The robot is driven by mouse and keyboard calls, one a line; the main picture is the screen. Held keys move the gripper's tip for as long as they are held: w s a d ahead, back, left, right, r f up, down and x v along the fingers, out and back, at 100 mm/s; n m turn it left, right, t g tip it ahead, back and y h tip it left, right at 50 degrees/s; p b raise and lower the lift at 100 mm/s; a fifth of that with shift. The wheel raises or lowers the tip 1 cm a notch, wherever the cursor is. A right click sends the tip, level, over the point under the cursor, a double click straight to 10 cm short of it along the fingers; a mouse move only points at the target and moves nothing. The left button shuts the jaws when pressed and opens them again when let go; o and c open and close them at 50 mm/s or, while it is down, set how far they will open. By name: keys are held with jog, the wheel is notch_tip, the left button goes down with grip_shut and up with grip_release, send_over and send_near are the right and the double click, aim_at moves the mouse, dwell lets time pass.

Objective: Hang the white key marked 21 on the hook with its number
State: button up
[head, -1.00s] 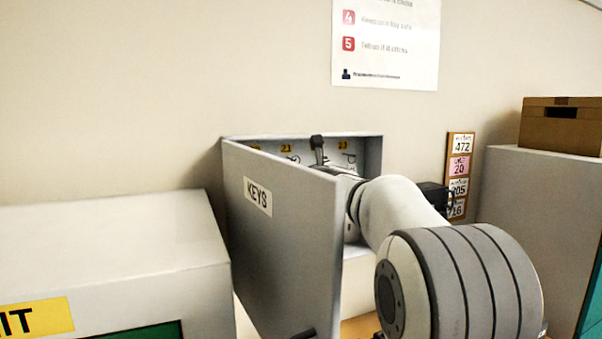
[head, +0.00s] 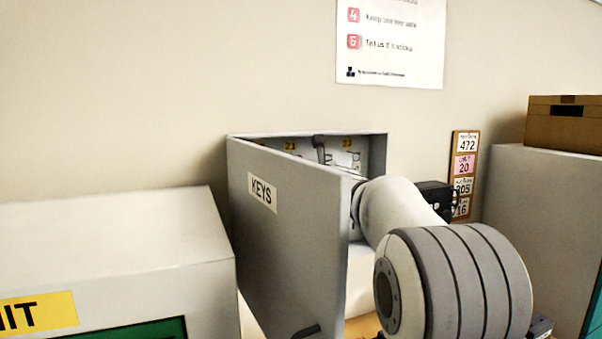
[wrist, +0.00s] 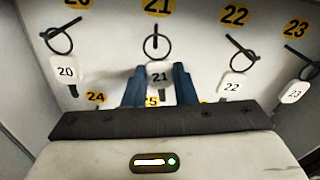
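The white key marked 21 (wrist: 160,77) is upright in the wrist view, below the yellow 21 label (wrist: 158,7). Its dark ring (wrist: 144,52) overlaps the hook under that label; I cannot tell whether it hangs on the hook. The blue fingers of my gripper (wrist: 160,84) flank the tag closely on both sides and look shut on it. In the head view my arm reaches into the grey key cabinet (head: 378,155), and the open door marked KEYS (head: 290,235) hides my gripper.
White keys marked 20 (wrist: 65,72), 22 (wrist: 231,87) and 23 (wrist: 295,93) hang at neighbouring hooks. Labels 24 (wrist: 95,97) and 25 lie lower on the panel, the latter partly hidden. A number board (head: 464,175) is on the wall right of the cabinet.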

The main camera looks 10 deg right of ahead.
jog(key=o, duration=0.5)
jog(key=shift+o, duration=0.2)
jog(key=shift+s, duration=0.1)
